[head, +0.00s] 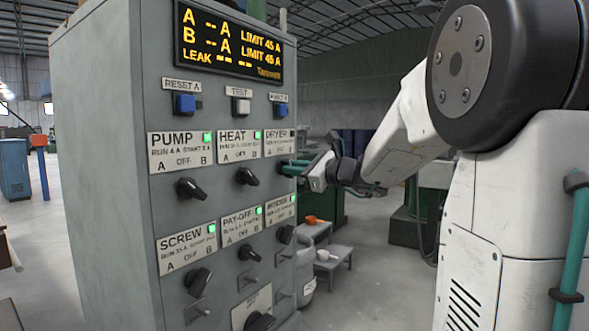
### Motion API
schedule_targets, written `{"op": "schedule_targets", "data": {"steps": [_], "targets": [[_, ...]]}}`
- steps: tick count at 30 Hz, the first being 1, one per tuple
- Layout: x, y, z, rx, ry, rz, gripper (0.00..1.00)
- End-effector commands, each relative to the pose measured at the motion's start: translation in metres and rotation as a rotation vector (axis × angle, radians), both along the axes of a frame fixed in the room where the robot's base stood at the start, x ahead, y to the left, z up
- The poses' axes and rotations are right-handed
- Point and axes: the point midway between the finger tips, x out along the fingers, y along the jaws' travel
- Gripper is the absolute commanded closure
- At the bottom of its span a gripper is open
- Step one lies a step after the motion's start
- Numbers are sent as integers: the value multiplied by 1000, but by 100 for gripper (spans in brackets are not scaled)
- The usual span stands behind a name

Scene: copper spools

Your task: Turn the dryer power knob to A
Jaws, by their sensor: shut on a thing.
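The grey control cabinet (105,150) stands at the left, its knob panel angled to the right. The dryer plate (280,142) is at the right end of the upper knob row, with its A, OFF, B scale small and hard to read. My gripper (290,167) reaches in from the right and is shut on the dryer knob just below that plate. The fingers cover the knob, so I cannot tell which way its pointer faces. The display (228,42) above shows dashes for A and B, limits of 45 A, and dashes for LEAK.
The heat knob (247,176) is close to the left of my gripper, and the pump knob (191,188) is farther left. The spooler knob (285,234) is below. Blue reset buttons (185,104) sit above. A grey step stool (334,258) stands behind on the floor.

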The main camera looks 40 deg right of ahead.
Motion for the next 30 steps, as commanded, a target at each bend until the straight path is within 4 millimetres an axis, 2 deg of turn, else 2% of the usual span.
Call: {"op": "schedule_targets", "data": {"steps": [13, 30], "targets": [[-1, 1, -1, -265, -96, 0, 100], [-1, 2, -2, -329, -118, 1, 100]]}}
